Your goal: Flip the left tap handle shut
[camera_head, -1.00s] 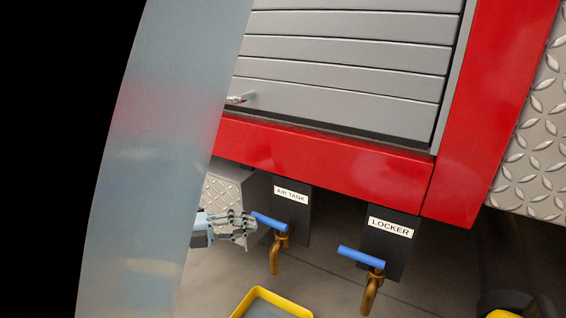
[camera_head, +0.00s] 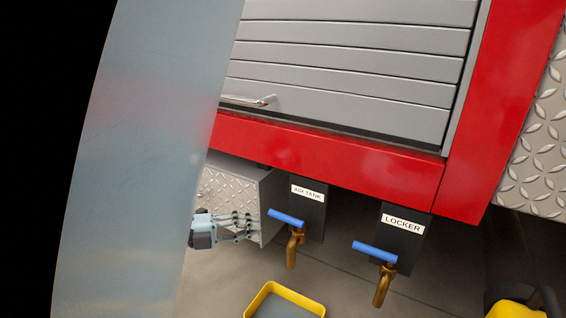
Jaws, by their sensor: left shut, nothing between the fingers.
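The left tap (camera_head: 295,247) is brass and sits under the "AIR TANK" label. Its blue handle (camera_head: 286,217) points out to the left, sloping slightly up, across the downward spout. My left gripper (camera_head: 252,229) is shut and empty, just left of the handle's free end and slightly lower in the picture, with a small gap between them. The right tap (camera_head: 383,285), under the "LOCKER" label, has a similar blue handle (camera_head: 375,251) also pointing left. My right gripper is not in view.
A yellow-rimmed tray (camera_head: 318,303) stands on the floor below the left tap. A red frame (camera_head: 330,165) and grey shutter (camera_head: 350,70) are above the taps. A diamond-plate box (camera_head: 228,190) is behind my left gripper. A yellow object (camera_head: 515,309) is at the lower right.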

